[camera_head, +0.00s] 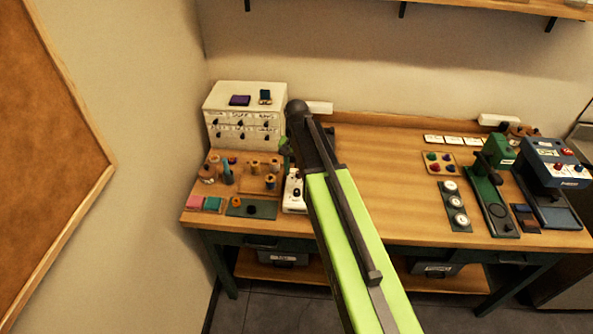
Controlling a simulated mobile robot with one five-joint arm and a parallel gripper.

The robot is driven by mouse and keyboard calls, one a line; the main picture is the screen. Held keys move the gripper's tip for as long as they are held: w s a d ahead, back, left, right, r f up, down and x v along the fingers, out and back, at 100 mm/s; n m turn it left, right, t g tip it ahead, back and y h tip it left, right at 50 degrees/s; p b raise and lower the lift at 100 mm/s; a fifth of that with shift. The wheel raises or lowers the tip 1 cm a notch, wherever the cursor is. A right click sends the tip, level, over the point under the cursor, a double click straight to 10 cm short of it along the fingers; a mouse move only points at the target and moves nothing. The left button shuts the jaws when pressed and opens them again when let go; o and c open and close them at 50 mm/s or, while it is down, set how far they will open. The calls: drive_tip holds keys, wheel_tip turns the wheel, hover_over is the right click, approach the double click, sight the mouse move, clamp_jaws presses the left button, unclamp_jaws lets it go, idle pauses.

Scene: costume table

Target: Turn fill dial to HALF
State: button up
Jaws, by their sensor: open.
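I cannot tell for certain which part is the fill dial, as the markings are too small to read. A white device (293,194) with a dark knob stands at the left part of the table, partly hidden behind my arm. A blue machine (551,157) with red and white knobs stands at the far right of the table. A dark green strip (454,207) with several round white dials lies left of it. My green and black arm reaches up across the middle of the view. My gripper is not visible; the arm hides what lies behind it.
The wooden table (385,180) is bare in its middle. A white drawer box (245,115) stands at the back left, with thread spools (254,168) in front. A green press (495,160) stands left of the blue machine. A cork board (45,140) hangs at left.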

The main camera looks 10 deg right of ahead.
wheel_tip(320, 180, up, 8)
drive_tip(key=p, duration=0.6)
